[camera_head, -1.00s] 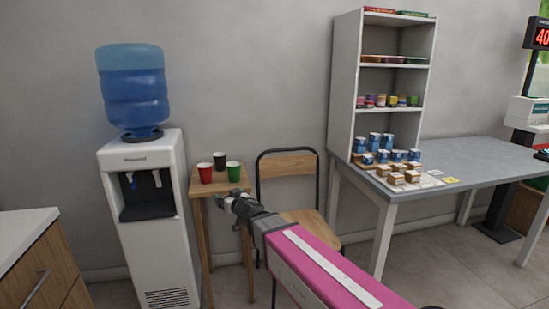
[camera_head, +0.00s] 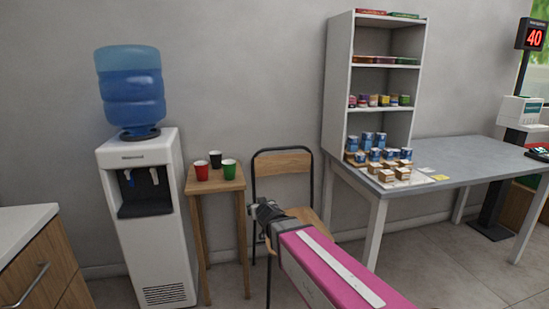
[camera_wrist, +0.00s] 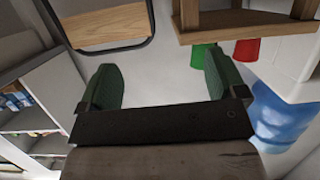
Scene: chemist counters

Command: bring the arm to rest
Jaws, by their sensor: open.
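My gripper shows in the wrist view (camera_wrist: 160,82) with its two green fingers wide apart and nothing between them. In the head view my pink arm reaches up from the bottom right, and its dark wrist end is in front of the chair (camera_head: 283,164), right of the small wooden table (camera_head: 214,183). The fingertips are hard to make out there. The wrist view is turned over, with the chair at top left and the small table at top right.
A red cup (camera_head: 202,171), a black cup (camera_head: 215,159) and a green cup (camera_head: 229,169) stand on the small table. A water dispenser (camera_head: 147,220) is to its left. A grey table (camera_head: 455,160) with boxes and a white shelf (camera_head: 338,90) are at right.

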